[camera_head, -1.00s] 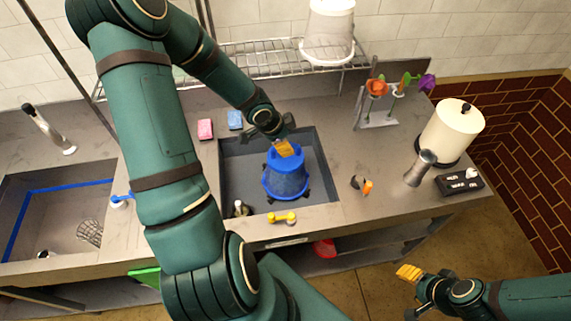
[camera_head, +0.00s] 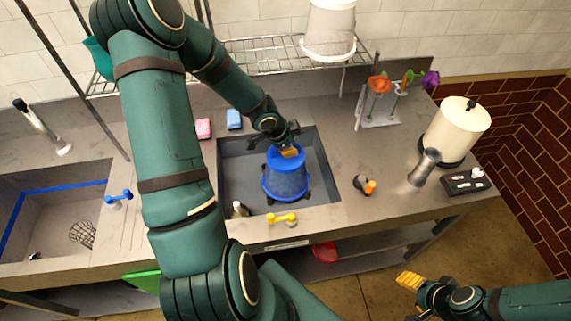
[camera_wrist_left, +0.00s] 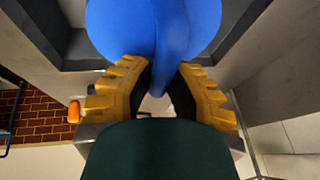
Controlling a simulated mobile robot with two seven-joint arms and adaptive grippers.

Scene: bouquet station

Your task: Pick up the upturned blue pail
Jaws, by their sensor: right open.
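The blue pail (camera_head: 286,178) stands upside down in the grey sink basin, its narrow end up. My left gripper (camera_head: 290,151) is at the pail's top, on its far right side. In the left wrist view the yellow fingers (camera_wrist_left: 162,75) lie on either side of a blue ridge of the pail (camera_wrist_left: 150,25). The fingertips are at or very near the blue surface; whether they grip it I cannot tell. My right gripper (camera_head: 409,281) is open and empty, in front of the counter at lower right.
The basin's walls (camera_head: 325,165) surround the pail. A wire shelf (camera_head: 275,55) with a white bucket (camera_head: 329,30) is behind.

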